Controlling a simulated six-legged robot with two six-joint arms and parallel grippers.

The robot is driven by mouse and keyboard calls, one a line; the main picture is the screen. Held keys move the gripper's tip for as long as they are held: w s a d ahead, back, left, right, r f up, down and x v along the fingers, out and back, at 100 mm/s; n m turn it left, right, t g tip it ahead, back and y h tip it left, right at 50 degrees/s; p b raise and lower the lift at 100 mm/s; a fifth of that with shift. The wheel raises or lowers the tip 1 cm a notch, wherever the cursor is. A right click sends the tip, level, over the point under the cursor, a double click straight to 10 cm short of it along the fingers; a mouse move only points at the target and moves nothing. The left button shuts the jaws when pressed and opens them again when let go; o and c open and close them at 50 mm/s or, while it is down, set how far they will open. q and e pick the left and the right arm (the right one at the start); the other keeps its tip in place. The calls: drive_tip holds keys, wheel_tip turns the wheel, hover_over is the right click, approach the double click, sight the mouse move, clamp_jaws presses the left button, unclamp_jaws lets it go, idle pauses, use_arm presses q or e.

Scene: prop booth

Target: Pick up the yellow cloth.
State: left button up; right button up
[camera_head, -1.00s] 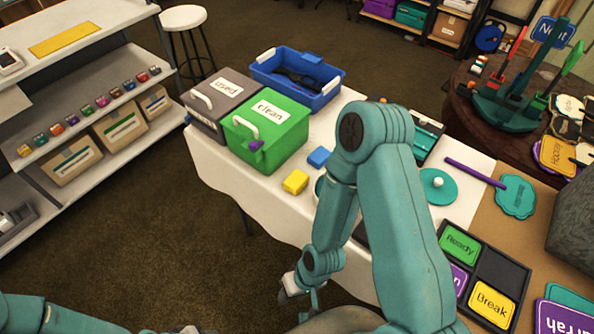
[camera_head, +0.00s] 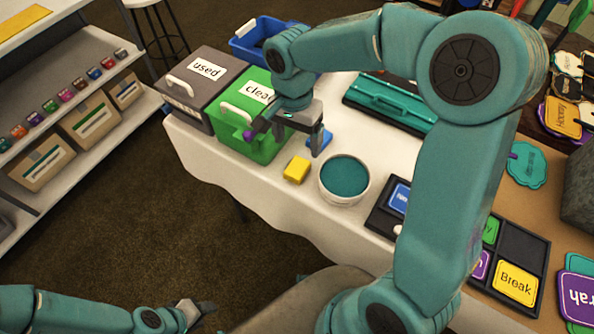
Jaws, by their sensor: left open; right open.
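The yellow cloth (camera_head: 297,170) is a small folded block on the white table, in front of the green box and left of the round teal-topped tub (camera_head: 344,178). My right gripper (camera_head: 286,143) is open and empty, above and just behind the yellow cloth. Its fingers are spread and apart from the cloth. A blue cloth (camera_head: 325,139) lies partly hidden behind its right finger. My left gripper (camera_head: 198,310) is open and empty, low at the bottom, away from the table over the floor.
The green "clean" box (camera_head: 265,150), with a purple piece at its front, stands beside the grey "used" box (camera_head: 190,105). A blue bin (camera_head: 246,46) is behind them. A teal case (camera_head: 390,102) and card tray (camera_head: 520,243) lie to the right. Shelves (camera_head: 70,75) stand left.

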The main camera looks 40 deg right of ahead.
wheel_tip(320, 180, up, 2)
drive_tip(key=t+b, duration=0.1)
hover_over(297, 167)
drive_tip(key=f, duration=0.9)
drive_tip(key=shift+s+a+f, duration=0.2)
drive_tip(key=shift+s+f, duration=0.1)
drive_tip(key=shift+s, duration=0.05)
drive_tip(key=f, duration=0.5)
drive_tip(key=shift+w+d+f, duration=0.25)
drive_tip(key=shift+w+f, duration=0.1)
drive_tip(key=c, duration=1.1)
